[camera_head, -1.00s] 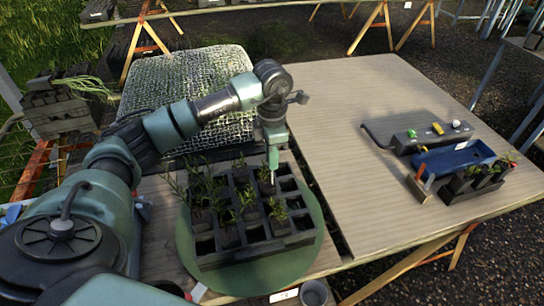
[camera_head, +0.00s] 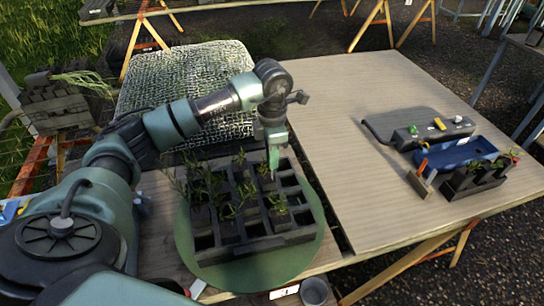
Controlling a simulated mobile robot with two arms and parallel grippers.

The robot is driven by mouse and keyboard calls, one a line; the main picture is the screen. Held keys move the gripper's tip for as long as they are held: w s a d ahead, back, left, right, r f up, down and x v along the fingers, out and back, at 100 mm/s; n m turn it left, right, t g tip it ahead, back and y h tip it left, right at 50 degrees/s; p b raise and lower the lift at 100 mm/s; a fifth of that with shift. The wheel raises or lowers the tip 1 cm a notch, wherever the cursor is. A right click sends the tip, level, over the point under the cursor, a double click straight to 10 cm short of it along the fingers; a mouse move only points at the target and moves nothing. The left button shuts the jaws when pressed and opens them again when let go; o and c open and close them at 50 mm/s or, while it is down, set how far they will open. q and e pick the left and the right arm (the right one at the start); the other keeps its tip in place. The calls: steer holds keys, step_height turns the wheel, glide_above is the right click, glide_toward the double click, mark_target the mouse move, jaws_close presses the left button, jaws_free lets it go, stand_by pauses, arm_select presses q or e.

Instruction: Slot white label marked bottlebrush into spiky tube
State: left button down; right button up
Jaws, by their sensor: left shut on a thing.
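A black tube tray (camera_head: 205,243) with several square cells stands on a round green disc (camera_head: 310,235). Many cells hold small green plants, some with thin spiky leaves (camera_head: 196,183); I cannot tell which is the bottlebrush one. My left gripper (camera_head: 272,163) points down over the tray's back right part and is shut on a small pale label (camera_head: 272,174). Only a sliver of the label shows, and its writing cannot be read. Its lower end is close to a cell with a plant; I cannot tell whether it is inside. My right gripper is not in view.
On the right stand a dark box with coloured knobs (camera_head: 432,133), a blue tray (camera_head: 462,153) and a small black rack with plants (camera_head: 480,178). A grey cup (camera_head: 314,291) is at the front edge. The table's middle (camera_head: 360,190) is clear.

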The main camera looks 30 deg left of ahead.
arm_select(q)
steer(key=c, duration=1.4)
jaws_free()
steer(key=shift+r, duration=0.1)
step_height(320, 180, up, 8)
steer(key=shift+f+b, duration=0.2)
steer(key=shift+b, duration=0.65)
steer(key=shift+f, duration=0.1)
